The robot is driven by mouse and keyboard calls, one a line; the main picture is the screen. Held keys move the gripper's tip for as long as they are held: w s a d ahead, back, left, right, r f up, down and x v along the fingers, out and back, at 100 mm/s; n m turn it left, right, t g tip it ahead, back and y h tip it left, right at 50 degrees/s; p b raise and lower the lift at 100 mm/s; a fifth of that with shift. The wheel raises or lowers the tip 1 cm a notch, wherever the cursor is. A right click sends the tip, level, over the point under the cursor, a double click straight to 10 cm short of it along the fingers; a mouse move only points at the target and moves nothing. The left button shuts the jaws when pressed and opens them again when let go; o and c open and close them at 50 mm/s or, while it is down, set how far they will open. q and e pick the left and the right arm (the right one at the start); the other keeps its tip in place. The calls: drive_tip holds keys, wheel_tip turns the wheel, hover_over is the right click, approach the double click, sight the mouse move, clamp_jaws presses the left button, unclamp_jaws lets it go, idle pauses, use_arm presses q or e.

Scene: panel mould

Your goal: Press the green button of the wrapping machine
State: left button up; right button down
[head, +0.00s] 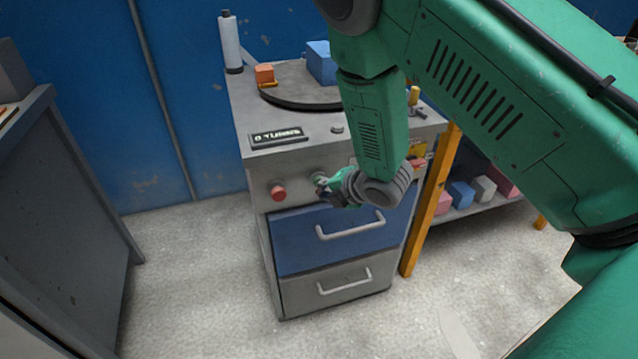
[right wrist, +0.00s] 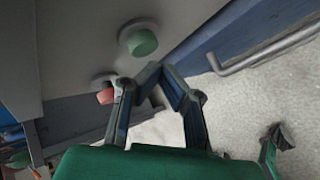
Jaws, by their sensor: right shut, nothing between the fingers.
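The wrapping machine (head: 262,170) is a grey cabinet with a round turntable on top and buttons on its front panel. Its green button (right wrist: 142,42) is a round cap in the right wrist view. In the head view my right gripper largely covers that spot. The red button (head: 278,193) is left of it in the head view and also shows in the right wrist view (right wrist: 105,96). My right gripper (head: 321,182) is shut and empty, at the front panel. Its fingertips (right wrist: 160,70) appear just below the green button in the right wrist view; I cannot tell contact. My left gripper does not show clearly.
Blue and grey drawers with handles (head: 350,226) are below the panel. An orange block (head: 264,74) and a blue box (head: 321,62) are on top. A grey cabinet (head: 70,210) stands left. A shelf with several blocks is at right. Open floor lies in front.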

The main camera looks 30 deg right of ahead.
drive_tip(key=shift+w, duration=0.1)
drive_tip(key=shift+w+d+r, duration=0.1)
drive_tip(key=shift+w, duration=0.15)
